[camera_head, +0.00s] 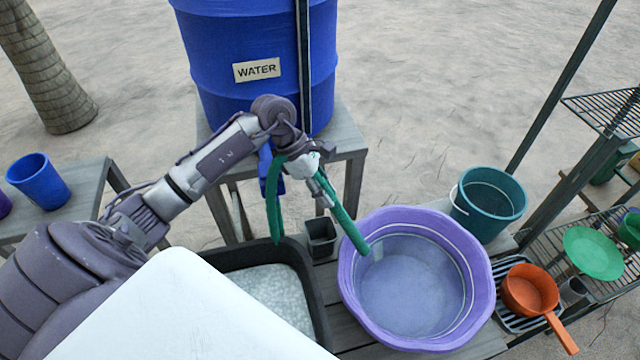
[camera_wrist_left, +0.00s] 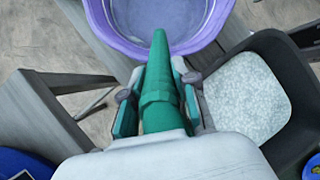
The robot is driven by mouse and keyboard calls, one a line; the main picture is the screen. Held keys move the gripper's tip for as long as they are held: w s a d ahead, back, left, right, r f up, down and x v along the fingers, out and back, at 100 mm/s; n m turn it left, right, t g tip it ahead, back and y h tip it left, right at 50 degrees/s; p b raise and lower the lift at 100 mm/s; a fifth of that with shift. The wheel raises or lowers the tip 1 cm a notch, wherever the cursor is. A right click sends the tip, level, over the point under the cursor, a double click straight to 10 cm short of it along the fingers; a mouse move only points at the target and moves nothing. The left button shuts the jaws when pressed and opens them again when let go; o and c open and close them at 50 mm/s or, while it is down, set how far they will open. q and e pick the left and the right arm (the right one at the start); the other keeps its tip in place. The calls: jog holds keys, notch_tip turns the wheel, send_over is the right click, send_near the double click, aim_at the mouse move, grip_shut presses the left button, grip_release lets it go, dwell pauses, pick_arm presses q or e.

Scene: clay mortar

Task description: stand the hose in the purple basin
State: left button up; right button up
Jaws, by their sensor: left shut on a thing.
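The purple basin (camera_head: 478,265) stands on a grey wooden bench, with what looks like water inside. The green hose (camera_head: 343,216) hangs from my left gripper (camera_head: 318,172), its free end pointing down at the basin's left inner edge. Another length of hose drops to the left of the gripper. In the left wrist view the hose (camera_wrist_left: 158,85) lies between the two fingers of the left gripper (camera_wrist_left: 157,98), which are shut on it, and its tip reaches the near rim of the basin (camera_wrist_left: 122,38). I cannot tell whether the tip touches the basin. My right gripper is not in view.
A blue water barrel (camera_head: 225,60) stands behind my left arm. A black tub (camera_head: 312,275) and a small dark pot (camera_head: 320,237) sit left of the basin. A teal bucket (camera_head: 487,205) and an orange pan (camera_head: 530,292) stand to its right, near a metal rack (camera_head: 610,110).

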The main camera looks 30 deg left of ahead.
pick_arm(q)
jog(key=b, duration=0.3)
send_near(356, 238)
jog(key=f, duration=0.1)
jog(key=w+f, duration=0.1)
jog(key=f, duration=0.1)
jog(key=shift+w+d+f, duration=0.1)
jog(key=shift+d+f, duration=0.1)
jog(key=shift+f, duration=0.1)
jog(key=b+x, duration=0.6)
jog(key=x, duration=0.2)
jog(key=shift+d+b, duration=0.1)
jog(key=shift+b, duration=0.25)
jog(key=o, duration=1.1)
jog(key=o, duration=0.8)
